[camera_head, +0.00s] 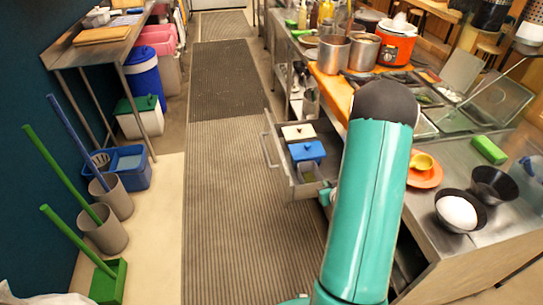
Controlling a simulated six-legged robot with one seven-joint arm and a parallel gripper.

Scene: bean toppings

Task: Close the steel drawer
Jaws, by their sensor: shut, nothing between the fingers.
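The steel drawer (272,151) stands pulled out of the steel counter, just left of my teal arm. Its handle is at its left end, over the striped mat. Inside it are a cream-lidded container (298,132), a blue-lidded container (307,151) and a smaller container (308,172) nearer me. My arm rises in front of the counter and hides part of the drawer's right side. A small teal piece shows by the drawer's near right corner; I cannot tell which part of my arm it is. My gripper's fingers are hidden.
The striped floor mat (235,220) left of the drawer is clear. The counter holds steel pots (333,53), an orange cooker (395,45), an orange plate (427,180) and dark bowls (490,187). Bins and green-handled tools line the left wall.

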